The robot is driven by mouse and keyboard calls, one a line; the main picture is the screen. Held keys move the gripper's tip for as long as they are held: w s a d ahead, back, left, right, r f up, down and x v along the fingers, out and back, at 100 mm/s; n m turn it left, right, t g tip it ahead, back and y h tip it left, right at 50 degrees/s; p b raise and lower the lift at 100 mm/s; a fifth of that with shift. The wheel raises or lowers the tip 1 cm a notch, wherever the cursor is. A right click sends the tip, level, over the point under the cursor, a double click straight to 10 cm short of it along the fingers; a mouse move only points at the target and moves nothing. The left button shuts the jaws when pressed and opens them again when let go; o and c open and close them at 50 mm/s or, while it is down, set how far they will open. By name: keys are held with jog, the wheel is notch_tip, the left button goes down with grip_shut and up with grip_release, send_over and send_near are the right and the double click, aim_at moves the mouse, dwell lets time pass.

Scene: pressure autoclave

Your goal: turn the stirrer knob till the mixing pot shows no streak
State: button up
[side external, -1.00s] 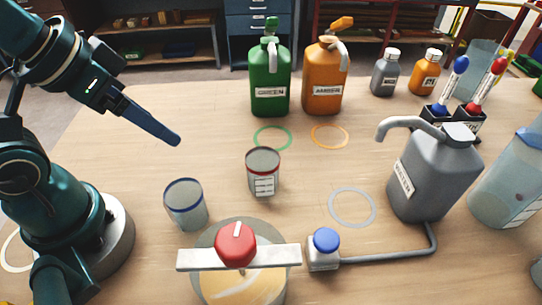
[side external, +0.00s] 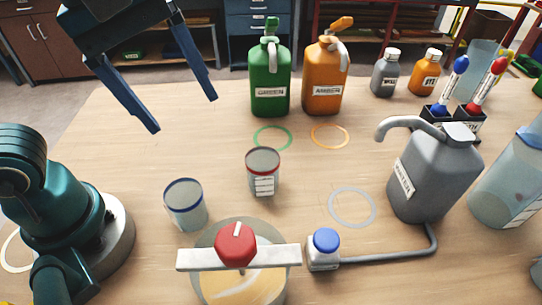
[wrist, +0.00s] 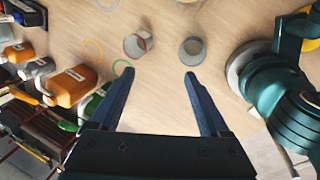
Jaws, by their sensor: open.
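The red stirrer knob (side external: 235,245) sits on a pale bar (side external: 279,256) across the mixing pot (side external: 205,241) at the bottom of the side view. A white line marks the knob's top. The pot (side external: 230,297) holds yellowish contents with a pale streak showing below the bar. My gripper (side external: 185,115) is open and empty, high at the upper left, far from the knob. In the wrist view its two fingers (wrist: 160,78) are spread wide with bare table beyond. The knob and pot are not clearly seen in the wrist view.
A red-rimmed cup (side external: 263,175) and a blue-rimmed cup (side external: 186,207) stand behind the pot. A blue button (side external: 325,240) and grey pump bottle (side external: 432,175) are to its right. Green (side external: 270,80) and amber (side external: 325,80) jugs stand at the back. The table's left middle is clear.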

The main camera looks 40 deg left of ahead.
jog(key=s+d+n+g, duration=0.1)
jog(key=d+n+g, duration=0.1)
jog(key=d, duration=0.7)
jog(key=m+y, duration=0.1)
jog(key=m, duration=0.1)
send_over(235, 240)
jog(key=f, duration=0.2)
jog(key=shift+w+a+f+g, duration=0.1)
jog(key=shift+w+f+g, duration=0.2)
jog(key=shift+g, duration=0.1)
jog(key=shift+s+f, duration=0.3)
jog(key=shift+s, duration=0.05)
jog(key=shift+f, duration=2.35)
grip_shut()
